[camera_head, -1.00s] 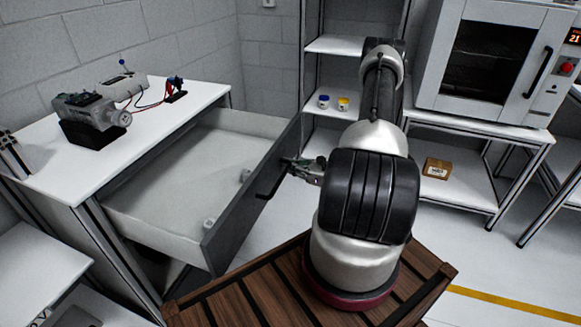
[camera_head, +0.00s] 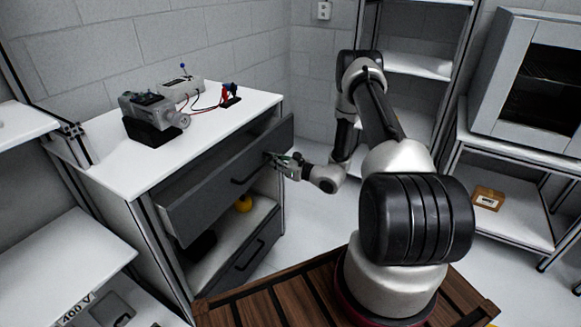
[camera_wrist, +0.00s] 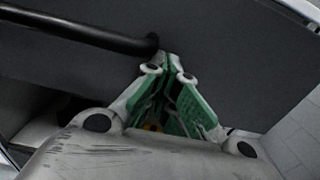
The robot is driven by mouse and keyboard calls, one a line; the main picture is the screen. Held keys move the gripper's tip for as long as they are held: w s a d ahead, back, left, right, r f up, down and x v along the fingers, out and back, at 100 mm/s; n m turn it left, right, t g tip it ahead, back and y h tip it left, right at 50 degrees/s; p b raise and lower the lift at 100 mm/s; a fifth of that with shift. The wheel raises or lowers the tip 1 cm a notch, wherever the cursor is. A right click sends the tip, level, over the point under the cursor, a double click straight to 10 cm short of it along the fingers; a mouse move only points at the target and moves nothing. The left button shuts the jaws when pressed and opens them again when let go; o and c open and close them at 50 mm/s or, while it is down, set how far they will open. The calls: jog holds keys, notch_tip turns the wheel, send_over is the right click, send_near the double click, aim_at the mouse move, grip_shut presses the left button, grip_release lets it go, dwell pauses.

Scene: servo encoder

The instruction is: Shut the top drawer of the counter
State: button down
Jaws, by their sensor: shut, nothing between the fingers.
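The white-topped counter (camera_head: 215,128) stands left of my arm. Its top drawer (camera_head: 215,192) has a dark grey front that stands out a little from the counter, so it is partly open. The black bar handle (camera_head: 246,173) is on that front; it also shows at the upper left of the wrist view (camera_wrist: 85,32). My gripper (camera_head: 272,158) is shut and empty, its tips at the drawer front right of the handle. In the wrist view the green-padded fingers (camera_wrist: 168,68) meet close to the handle's end; contact is hard to confirm.
A motor device (camera_head: 152,115) with wires sits on the counter top. Below the drawer is an open shelf with a yellow object (camera_head: 243,203), then a lower drawer (camera_head: 245,262). A metal shelf rack (camera_head: 415,65) and a bench with a small box (camera_head: 487,198) stand to the right.

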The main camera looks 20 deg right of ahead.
jog(key=x, duration=0.7)
jog(key=shift+w+a, duration=0.15)
jog(key=shift+w, duration=0.1)
jog(key=shift+a+r, duration=0.1)
jog(key=shift+r, duration=0.05)
